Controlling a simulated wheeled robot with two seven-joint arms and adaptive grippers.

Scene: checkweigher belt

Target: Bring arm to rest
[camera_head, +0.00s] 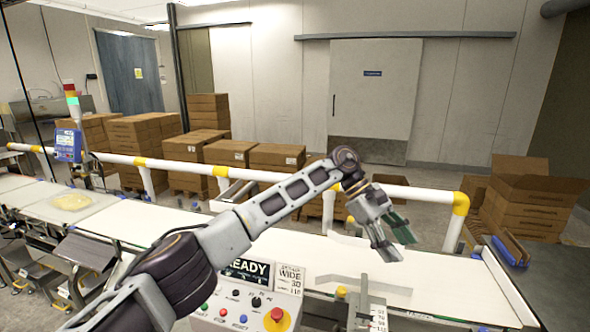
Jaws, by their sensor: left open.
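My left arm reaches in from the lower left and stretches over the control panel and the white belt (440,282). My left gripper (392,250) hangs at its end, above the belt, with its greenish fingertips pointing down and apart. Nothing shows between its fingers. My right gripper is not in view. My arm hides part of the belt and part of the panel.
The control panel (238,298) with a red knob (277,318) stands close in front, below my arm. A white guard rail (290,177) with yellow joints runs behind the belt. Cardboard boxes (525,200) stand beyond it. A yellowish pack (71,201) lies at the left.

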